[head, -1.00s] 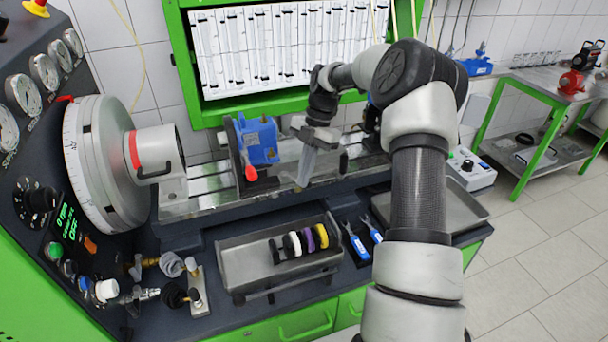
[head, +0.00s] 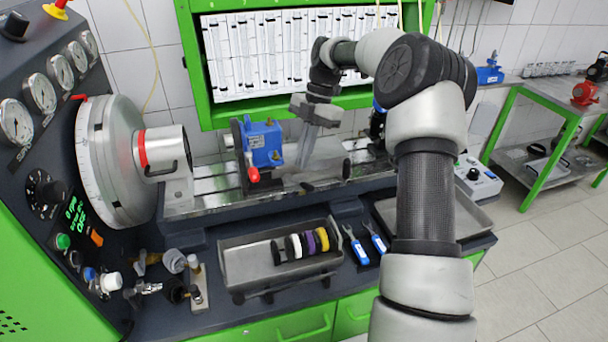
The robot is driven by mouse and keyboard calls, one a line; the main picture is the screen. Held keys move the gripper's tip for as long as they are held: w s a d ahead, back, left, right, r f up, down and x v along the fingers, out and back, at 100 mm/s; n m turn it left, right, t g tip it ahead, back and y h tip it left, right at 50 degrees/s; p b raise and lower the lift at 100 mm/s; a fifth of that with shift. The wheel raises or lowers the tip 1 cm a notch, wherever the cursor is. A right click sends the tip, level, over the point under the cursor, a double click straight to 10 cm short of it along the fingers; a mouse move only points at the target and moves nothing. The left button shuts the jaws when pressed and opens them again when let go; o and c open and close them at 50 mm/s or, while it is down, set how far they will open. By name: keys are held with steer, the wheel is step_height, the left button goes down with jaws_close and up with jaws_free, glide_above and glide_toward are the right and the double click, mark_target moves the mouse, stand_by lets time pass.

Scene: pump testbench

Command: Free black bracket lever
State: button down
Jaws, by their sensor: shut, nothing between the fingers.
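My gripper (head: 304,166) hangs over the bench rail, just right of the blue pump block (head: 264,146). Its fingers point down, are together and hold nothing. A black upright bracket (head: 240,150) stands at the left side of the blue block. A short black lever (head: 346,168) stands on the rail to the right of my gripper. A dark low handle (head: 320,185) lies along the rail's front. I cannot tell which of these the task names.
The large silver dial drum (head: 112,165) stands left of the rail (head: 215,198). A metal tray (head: 240,268) with coloured rings (head: 309,243) and blue-handled tools (head: 357,247) lie in front. The green-framed tube panel (head: 205,110) rises behind.

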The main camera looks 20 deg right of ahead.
steer(key=shift+v, duration=1.8)
steer(key=s+a+r+m+t+h, duration=0.1)
steer(key=s+a+r+m+h, duration=0.1)
steer(key=s+a+r+m, duration=0.35)
steer(key=s+a+r+m+t+h, duration=0.2)
steer(key=s+r+m, duration=0.35)
steer(key=s, duration=0.35)
steer(key=s+f+m+t, duration=0.1)
steer(key=s+m+t, duration=0.3)
steer(key=s+m, duration=0.9)
steer(key=s, duration=0.4)
steer(key=shift+s+t+y, duration=0.2)
steer(key=shift+t+y, duration=0.1)
